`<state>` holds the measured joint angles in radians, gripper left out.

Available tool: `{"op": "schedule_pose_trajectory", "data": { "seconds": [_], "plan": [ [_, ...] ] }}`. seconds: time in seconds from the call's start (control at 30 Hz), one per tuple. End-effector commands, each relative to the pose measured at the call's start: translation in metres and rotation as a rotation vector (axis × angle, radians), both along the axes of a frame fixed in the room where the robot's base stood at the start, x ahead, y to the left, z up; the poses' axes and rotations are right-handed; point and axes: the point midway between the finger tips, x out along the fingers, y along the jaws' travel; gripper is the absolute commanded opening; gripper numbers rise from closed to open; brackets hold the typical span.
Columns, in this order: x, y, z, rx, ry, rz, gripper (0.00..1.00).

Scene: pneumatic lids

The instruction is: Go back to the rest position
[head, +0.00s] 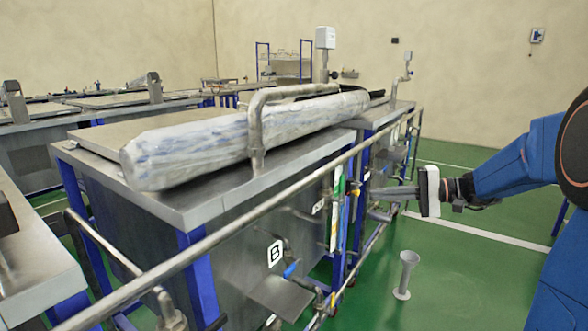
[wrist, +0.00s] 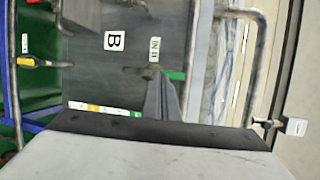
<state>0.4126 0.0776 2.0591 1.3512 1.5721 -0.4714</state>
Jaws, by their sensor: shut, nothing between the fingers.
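My gripper (head: 380,192) is at the right of the head view, pointing left toward the pipes and valves on the near tank's side. Its fingers are together and empty. In the wrist view the closed fingers (wrist: 160,82) show in front of the tank's grey side, close to a green strip in the picture. I cannot tell from these views whether they touch anything. The steel tank (head: 230,255) carries a black-on-white B label (head: 275,253), which also shows in the wrist view (wrist: 115,41).
A long plastic-wrapped bundle (head: 230,137) lies on the tank top under a bent pipe (head: 256,130). A handrail (head: 220,238) runs along the front. A blue-handled valve (head: 291,269) sits low. A grey flared post (head: 405,273) stands on the green floor, open to the right.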

Motion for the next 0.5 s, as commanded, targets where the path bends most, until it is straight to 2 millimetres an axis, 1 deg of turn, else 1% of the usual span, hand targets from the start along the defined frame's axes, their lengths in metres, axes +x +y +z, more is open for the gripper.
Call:
{"op": "schedule_pose_trajectory", "data": {
  "seconds": [0.03,0.17,0.2,0.37,0.5],
  "plan": [
    [-0.018,0.014,-0.003,-0.050,0.014,0.021,0.00],
    [-0.060,0.038,-0.018,-0.190,0.055,0.066,0.00],
    [-0.074,0.044,-0.022,-0.231,0.066,0.077,0.00],
    [-0.125,0.059,-0.043,-0.407,0.094,0.114,0.00],
    [-0.167,0.063,-0.062,-0.562,0.100,0.133,0.00]
  ]
}}
